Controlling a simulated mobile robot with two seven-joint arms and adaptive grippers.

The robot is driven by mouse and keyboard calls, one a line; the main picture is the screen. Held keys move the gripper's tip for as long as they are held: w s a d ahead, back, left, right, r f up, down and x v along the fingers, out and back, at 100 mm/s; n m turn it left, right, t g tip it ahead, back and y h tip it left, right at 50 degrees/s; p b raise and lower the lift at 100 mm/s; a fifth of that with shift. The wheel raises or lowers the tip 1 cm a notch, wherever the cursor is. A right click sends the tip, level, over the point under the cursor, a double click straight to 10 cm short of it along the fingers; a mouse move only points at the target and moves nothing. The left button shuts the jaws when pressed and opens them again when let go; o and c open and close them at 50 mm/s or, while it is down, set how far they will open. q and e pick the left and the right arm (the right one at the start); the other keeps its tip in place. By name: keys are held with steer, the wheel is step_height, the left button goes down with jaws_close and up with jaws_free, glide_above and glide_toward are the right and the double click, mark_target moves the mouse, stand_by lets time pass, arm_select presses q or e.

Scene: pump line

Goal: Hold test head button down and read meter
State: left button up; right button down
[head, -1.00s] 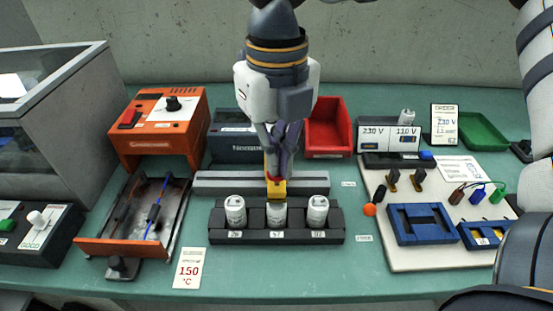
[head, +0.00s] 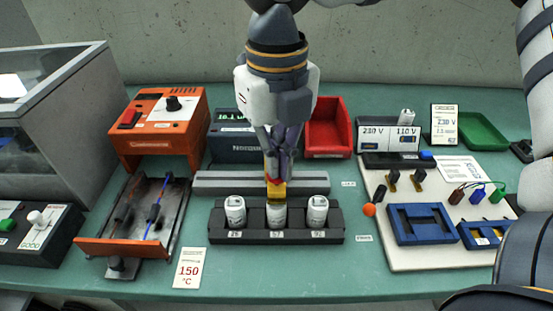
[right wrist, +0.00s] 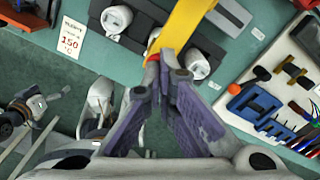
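The test head is a yellow arm (head: 276,191) over the middle of three white cylinders (head: 276,214) in a dark rack (head: 225,237). Its red button shows as a small red patch (head: 272,180), largely covered by my fingertips. My right gripper (head: 275,174) points down with its fingers together, its tips at the red patch. In the right wrist view the tips (right wrist: 166,68) touch or nearly touch the red part beside the yellow arm (right wrist: 185,25). Nothing is held between them. The dark meter box (head: 233,141) stands behind, partly hidden by my arm; its reading is not legible. My left gripper is not in view.
An orange unit (head: 155,125) and a tray with leads (head: 135,247) stand left. A red bin (head: 327,127) is behind right. A white board (head: 408,262) with blue fixtures (head: 420,225) lies right. The front table strip is mostly clear.

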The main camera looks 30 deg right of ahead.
steer(key=shift+f, duration=0.1)
steer(key=shift+r, duration=3.6)
